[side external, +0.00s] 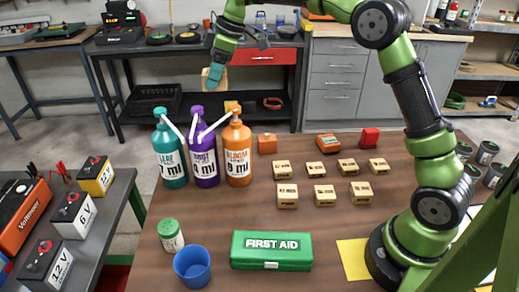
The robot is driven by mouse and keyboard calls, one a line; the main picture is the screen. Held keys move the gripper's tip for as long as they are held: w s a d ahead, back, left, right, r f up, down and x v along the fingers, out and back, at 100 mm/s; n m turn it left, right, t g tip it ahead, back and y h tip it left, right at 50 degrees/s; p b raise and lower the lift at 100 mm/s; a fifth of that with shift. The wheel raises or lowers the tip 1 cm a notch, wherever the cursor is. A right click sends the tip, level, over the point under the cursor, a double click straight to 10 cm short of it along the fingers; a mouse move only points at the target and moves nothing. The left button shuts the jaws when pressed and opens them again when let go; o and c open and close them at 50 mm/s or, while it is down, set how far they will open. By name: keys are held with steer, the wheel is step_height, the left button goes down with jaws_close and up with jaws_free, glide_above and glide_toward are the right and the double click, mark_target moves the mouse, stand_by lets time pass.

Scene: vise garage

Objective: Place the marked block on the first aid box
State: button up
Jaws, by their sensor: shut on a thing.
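My gripper (213,77) is at the upper left, raised high above the far left part of the table, above and beyond the bottles. It is shut on a light wooden block (206,80), which the fingers partly cover; no marking on it can be read. The green first aid box (271,262) lies closed on the near part of the table, with white FIRST AID lettering and a clear top. The gripper and block are far from it. Several similar wooden blocks with dark labels (324,196) stand in two rows on the table at centre right.
Teal (170,165), purple (205,163) and orange (238,160) pump bottles stand at the table's far left. A blue cup (192,267) and a green-lidded jar (171,236) are left of the box. Orange and red items lie behind the blocks; a yellow sheet (352,258) lies right.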

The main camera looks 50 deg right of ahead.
steer(key=s+a+r+n+g+y, duration=0.1)
steer(key=s+a+n+g, duration=0.1)
steer(key=s+a+n, duration=0.4)
steer(key=s+a+r+n+g, duration=0.1)
steer(key=s+a+n, duration=0.25)
steer(key=s, duration=0.45)
steer(key=n+g+h, duration=0.1)
steer(key=n+g, duration=0.2)
steer(key=n, duration=0.6)
glide_above(273, 251)
steer(key=w+d, duration=0.1)
steer(key=shift+m, duration=0.25)
step_height(273, 251, down, 18)
steer(key=shift+w+r, duration=0.1)
steer(key=shift+r, duration=0.05)
steer(key=shift+f, duration=1.95)
steer(key=o, duration=0.6)
steer(key=shift+f, duration=0.15)
steer(key=o, duration=0.5)
